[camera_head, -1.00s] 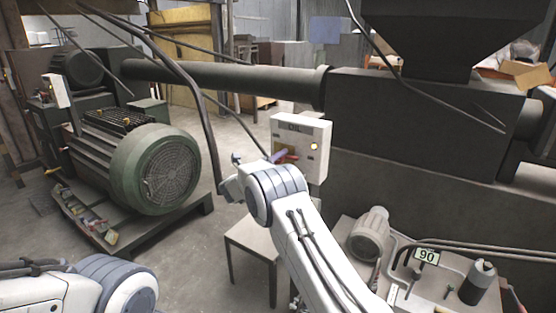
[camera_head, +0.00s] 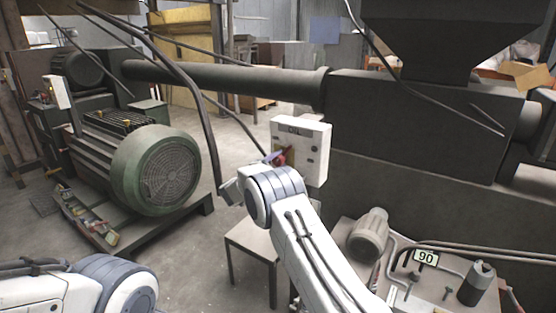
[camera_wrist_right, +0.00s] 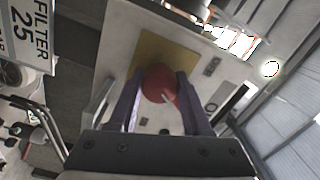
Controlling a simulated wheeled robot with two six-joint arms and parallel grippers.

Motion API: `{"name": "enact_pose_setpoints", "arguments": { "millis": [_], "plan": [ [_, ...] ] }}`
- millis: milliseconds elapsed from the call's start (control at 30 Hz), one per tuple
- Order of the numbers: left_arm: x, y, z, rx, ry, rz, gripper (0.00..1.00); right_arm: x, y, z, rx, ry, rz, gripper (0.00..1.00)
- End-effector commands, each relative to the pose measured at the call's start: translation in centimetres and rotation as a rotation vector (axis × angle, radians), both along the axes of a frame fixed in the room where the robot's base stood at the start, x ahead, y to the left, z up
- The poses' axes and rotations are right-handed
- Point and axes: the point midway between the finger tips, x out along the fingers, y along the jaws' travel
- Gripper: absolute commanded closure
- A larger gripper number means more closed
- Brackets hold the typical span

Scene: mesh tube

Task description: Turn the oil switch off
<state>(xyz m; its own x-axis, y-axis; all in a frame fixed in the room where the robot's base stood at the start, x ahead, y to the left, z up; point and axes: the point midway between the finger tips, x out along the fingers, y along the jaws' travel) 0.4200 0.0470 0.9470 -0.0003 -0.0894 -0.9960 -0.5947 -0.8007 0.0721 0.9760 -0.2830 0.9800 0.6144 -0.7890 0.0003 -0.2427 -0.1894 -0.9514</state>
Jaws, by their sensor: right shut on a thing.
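The white oil switch box (camera_head: 312,168), marked "OIL", is mounted in the middle of the head view. Its red knob (camera_head: 282,158) is partly hidden by my right gripper (camera_head: 276,157). In the right wrist view the round red knob (camera_wrist_right: 158,82) sits between the two fingers of my right gripper (camera_wrist_right: 157,88), in front of a yellow plate (camera_wrist_right: 180,55). The right gripper is shut on the knob. The small light on the box (camera_head: 314,143) looks dark. Only part of my left arm shows at the lower left; its gripper is out of view.
A large dark machine (camera_head: 420,120) with a hopper stands behind and right of the box. A green motor (camera_head: 150,170) is at the left. Open floor lies between.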

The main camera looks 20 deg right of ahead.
Motion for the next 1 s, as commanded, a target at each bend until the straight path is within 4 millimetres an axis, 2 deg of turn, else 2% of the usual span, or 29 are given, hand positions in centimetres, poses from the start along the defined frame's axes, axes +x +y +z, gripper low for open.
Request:
{"name": "enact_pose_setpoints", "arguments": {
  "millis": [500,1000],
  "plan": [
    [0.0,0.0,2.0,0.0,0.0,0.0,0.5,0.0,0.2,-0.1,-0.268,0.344,0.004,1.0],
    [0.0,0.0,2.6,0.0,0.0,0.0,0.5,0.0,0.2,-0.3,-0.367,0.474,0.006,1.0]
  ]
}}
